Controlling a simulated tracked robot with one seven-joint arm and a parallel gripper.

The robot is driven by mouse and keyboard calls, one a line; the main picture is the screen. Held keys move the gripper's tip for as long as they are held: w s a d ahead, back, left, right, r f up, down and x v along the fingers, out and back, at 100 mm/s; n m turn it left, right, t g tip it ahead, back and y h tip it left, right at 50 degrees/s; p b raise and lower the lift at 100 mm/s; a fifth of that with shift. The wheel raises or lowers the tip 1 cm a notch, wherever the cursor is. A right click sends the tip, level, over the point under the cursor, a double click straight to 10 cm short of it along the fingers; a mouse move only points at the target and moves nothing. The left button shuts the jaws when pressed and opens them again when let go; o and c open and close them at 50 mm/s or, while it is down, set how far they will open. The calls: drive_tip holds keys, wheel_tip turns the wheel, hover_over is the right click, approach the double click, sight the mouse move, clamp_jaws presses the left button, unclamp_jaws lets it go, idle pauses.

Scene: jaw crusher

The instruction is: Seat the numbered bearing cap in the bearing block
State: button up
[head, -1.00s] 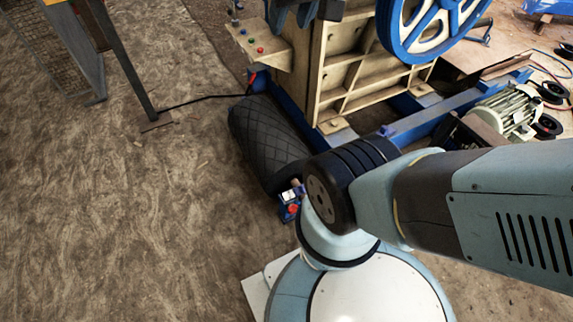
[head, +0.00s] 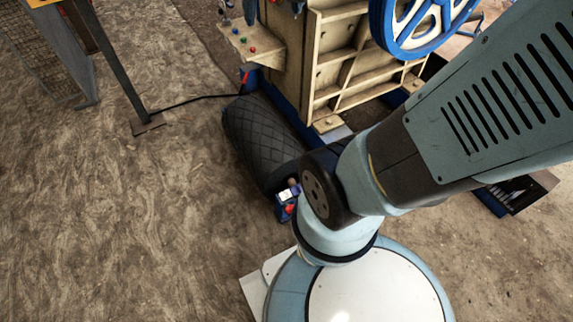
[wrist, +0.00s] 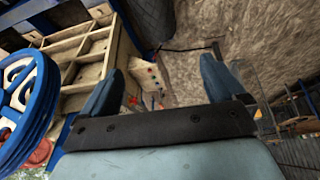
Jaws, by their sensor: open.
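My gripper (wrist: 157,93) shows in the wrist view with its two blue-grey fingers wide apart and nothing between them. It is in the air, facing the beige crusher frame and the brown ground. In the head view my arm crosses the right side and the gripper is out of the picture. I cannot make out the numbered bearing cap or the bearing block in any view. The beige ribbed crusher body (head: 345,50) stands at the top of the head view, with its blue spoked flywheel (head: 422,20) beside my arm. The flywheel also shows at the left of the wrist view (wrist: 32,95).
A beige ledge with coloured buttons (head: 252,42) juts from the crusher's left side. A black quilted roll (head: 262,138) lies by the crusher base. A metal stand leg (head: 110,60) and a cable are at upper left. Open brown ground fills the left.

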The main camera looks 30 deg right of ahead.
drive_tip(key=shift+o, duration=0.2)
drive_tip(key=w+d+f+g, duration=0.1)
drive_tip(key=w+d+f, duration=0.1)
drive_tip(key=w+f, duration=0.3)
drive_tip(key=w, duration=0.3)
drive_tip(key=shift+w+d+f, duration=0.25)
drive_tip(key=shift+d+f, duration=0.1)
drive_tip(key=shift+d, duration=0.05)
drive_tip(key=w+d+f+g+h, duration=0.1)
drive_tip(key=w+d+f, duration=0.2)
drive_tip(key=w+f, duration=0.45)
drive_tip(key=w+d+f, duration=0.3)
drive_tip(key=w+f, duration=0.1)
drive_tip(key=f, duration=0.6)
drive_tip(key=g+y, duration=0.2)
drive_tip(key=g, duration=0.1)
approach(299, 189)
drive_tip(key=w+r, duration=0.2)
drive_tip(key=w, duration=0.1)
drive_tip(key=shift+n, duration=0.4)
drive_tip(key=f, duration=0.8)
drive_tip(key=shift+w+d+f, duration=0.15)
drive_tip(key=shift+d, duration=0.25)
drive_tip(key=shift+s+f, duration=0.15)
drive_tip(key=shift+f, duration=1.15)
drive_tip(key=shift+s+f, duration=0.15)
drive_tip(key=shift+f, duration=1.2)
